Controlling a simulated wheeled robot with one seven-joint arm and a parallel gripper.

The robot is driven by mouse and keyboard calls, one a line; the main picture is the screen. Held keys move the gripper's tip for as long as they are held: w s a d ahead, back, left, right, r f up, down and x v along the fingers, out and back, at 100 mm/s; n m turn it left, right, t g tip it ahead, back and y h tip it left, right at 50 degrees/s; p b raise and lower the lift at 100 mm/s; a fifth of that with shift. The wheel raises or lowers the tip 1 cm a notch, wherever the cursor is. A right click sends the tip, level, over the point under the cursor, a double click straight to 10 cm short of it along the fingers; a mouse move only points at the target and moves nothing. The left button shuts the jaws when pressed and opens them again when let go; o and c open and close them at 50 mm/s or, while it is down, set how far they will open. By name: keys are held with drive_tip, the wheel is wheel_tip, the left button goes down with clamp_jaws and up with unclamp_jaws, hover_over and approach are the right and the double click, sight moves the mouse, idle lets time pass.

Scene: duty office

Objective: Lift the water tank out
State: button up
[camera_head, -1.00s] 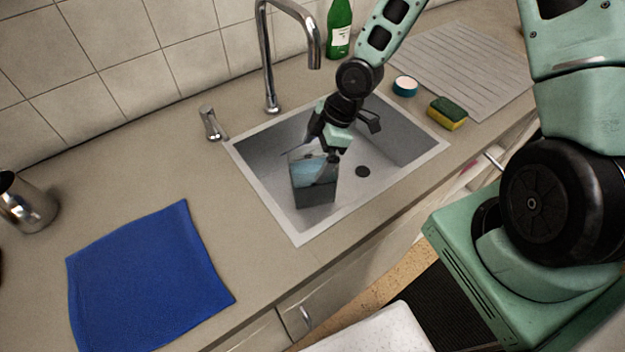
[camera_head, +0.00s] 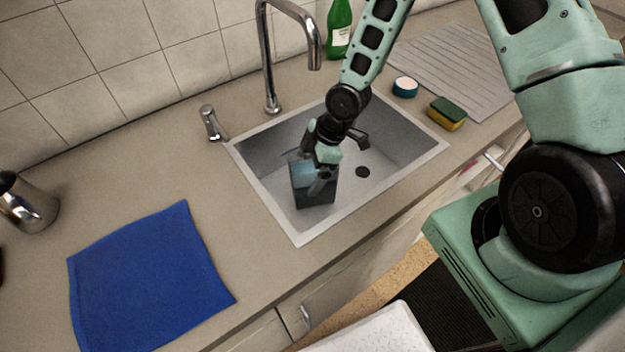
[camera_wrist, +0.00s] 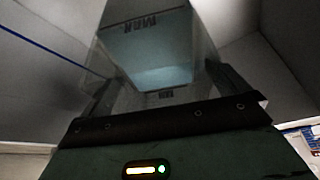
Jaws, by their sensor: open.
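The water tank (camera_head: 304,192) is a grey, see-through box with bluish water inside. It stands in the left part of the sink (camera_head: 262,196). My gripper (camera_head: 317,178) is at the tank's upper right part in the head view, pointing down. In the wrist view the tank (camera_wrist: 150,45) lies straight ahead between the two fingers of my gripper (camera_wrist: 163,88), one at each side. The fingers are open; whether either touches the tank cannot be told. My gripper hides part of the tank's top and right side in the head view.
The tap (camera_head: 270,60) rises behind the sink, its spout reaching over the back. A green bottle (camera_head: 339,30), a round tub (camera_head: 405,87), a sponge (camera_head: 446,113) and a ribbed drainboard (camera_head: 470,65) lie right. A blue cloth (camera_head: 150,275) lies on clear counter left.

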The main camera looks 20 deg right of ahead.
drive_tip(key=shift+f, duration=0.15)
drive_tip(key=c, duration=2.1)
drive_tip(key=shift+o, duration=0.2)
